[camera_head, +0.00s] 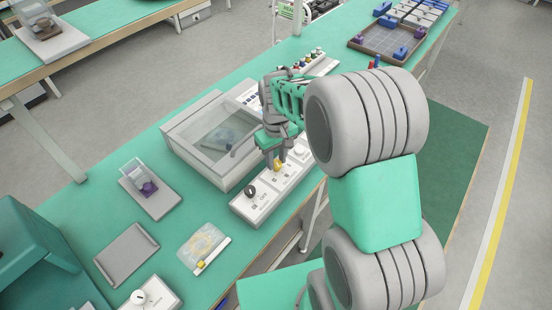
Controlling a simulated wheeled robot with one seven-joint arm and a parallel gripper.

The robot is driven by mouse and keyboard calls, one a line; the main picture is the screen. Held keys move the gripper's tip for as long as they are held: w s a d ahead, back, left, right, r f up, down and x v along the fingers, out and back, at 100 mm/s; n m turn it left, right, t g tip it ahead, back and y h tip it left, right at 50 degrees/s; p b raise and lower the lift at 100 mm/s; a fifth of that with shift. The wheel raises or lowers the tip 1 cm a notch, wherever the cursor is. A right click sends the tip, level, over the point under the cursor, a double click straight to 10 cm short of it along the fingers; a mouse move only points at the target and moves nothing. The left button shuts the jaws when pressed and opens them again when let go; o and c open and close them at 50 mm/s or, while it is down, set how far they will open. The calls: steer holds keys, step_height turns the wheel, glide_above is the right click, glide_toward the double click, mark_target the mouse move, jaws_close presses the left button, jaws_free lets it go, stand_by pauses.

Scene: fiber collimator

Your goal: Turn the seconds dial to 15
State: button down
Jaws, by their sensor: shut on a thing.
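A white control panel (240,208) lies along the front edge of the green bench. It carries a black dial (250,190) at its near end, a yellow dial (279,165) in the middle and a white dial (301,151) further along. My gripper (275,158) points down over the middle of the panel, shut on the yellow dial, whose top is partly hidden by the fingers. The labels and scale marks are too small to read, so I cannot tell which dial is for seconds or where it points.
A grey box with a clear lid (215,135) stands just behind the panel, close to my gripper. A clear holder with a purple part (148,187), a grey plate (126,254) and a clear disc case (202,246) lie to the left. Some green bench between them is bare.

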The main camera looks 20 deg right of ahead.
mark_target(277, 163)
steer(key=m, duration=0.6)
steer(key=shift+m, duration=0.3)
stand_by(0.4)
steer(key=c, duration=1.1)
jaws_free()
steer(key=shift+o, duration=0.2)
step_height(277, 163, up, 8)
steer(key=shift+f+b, duration=0.1)
steer(key=shift+b, duration=0.35)
